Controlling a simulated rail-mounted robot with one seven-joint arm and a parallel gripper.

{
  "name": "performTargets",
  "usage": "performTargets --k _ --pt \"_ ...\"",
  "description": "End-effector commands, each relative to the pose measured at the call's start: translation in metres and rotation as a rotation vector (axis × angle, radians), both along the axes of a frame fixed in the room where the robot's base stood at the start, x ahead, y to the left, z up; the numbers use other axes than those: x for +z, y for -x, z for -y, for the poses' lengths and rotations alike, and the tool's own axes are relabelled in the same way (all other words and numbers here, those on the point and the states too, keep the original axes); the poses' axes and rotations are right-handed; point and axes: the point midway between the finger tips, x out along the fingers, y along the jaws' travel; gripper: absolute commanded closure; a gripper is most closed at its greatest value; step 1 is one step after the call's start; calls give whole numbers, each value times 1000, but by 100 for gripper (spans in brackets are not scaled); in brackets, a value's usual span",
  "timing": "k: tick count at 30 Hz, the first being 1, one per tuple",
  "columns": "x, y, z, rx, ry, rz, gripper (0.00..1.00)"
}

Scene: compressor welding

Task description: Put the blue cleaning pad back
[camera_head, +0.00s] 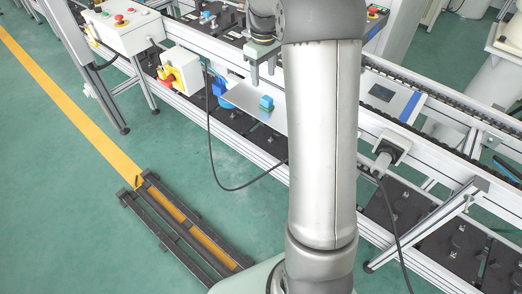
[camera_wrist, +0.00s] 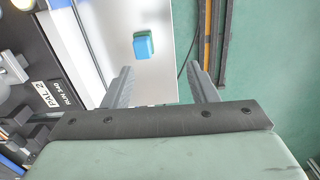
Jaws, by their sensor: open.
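The blue cleaning pad (camera_head: 266,103), a small blue block with a green layer, rests on a flat silver plate (camera_head: 238,97) at the side of the conveyor line. The pad also shows in the wrist view (camera_wrist: 143,47), on the bare plate (camera_wrist: 165,14), beyond my fingertips. My gripper (camera_head: 263,78) points down above the plate, apart from the pad. In the wrist view my gripper (camera_wrist: 160,72) has its two fingers wide apart with nothing between them. The pad lies ahead of the gap, between the fingers' lines.
A conveyor frame with dark rails (camera_head: 430,100) runs diagonally behind the plate. A white control box (camera_head: 128,30) and a yellow-and-white switch box (camera_head: 181,72) stand at the left. A black cable (camera_head: 211,150) hangs in front of the line. The green floor at left is mostly open.

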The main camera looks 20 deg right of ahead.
Motion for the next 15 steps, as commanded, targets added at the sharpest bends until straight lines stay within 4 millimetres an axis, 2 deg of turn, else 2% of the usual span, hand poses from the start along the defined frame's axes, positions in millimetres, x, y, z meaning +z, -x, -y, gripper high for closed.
performTargets --k 1,3,5,7,9,12,15 --pt "12 20 -21 -17 3 7 47" --pt "21 56 -50 -66 5 12 47" --pt "26 94 -75 -115 5 18 47" --pt "25 140 -99 -174 3 23 47" --pt "19 185 -118 -231 0 28 47" --pt "6 240 -136 -300 -7 32 47" --pt "-8 279 -146 -351 -13 35 47"
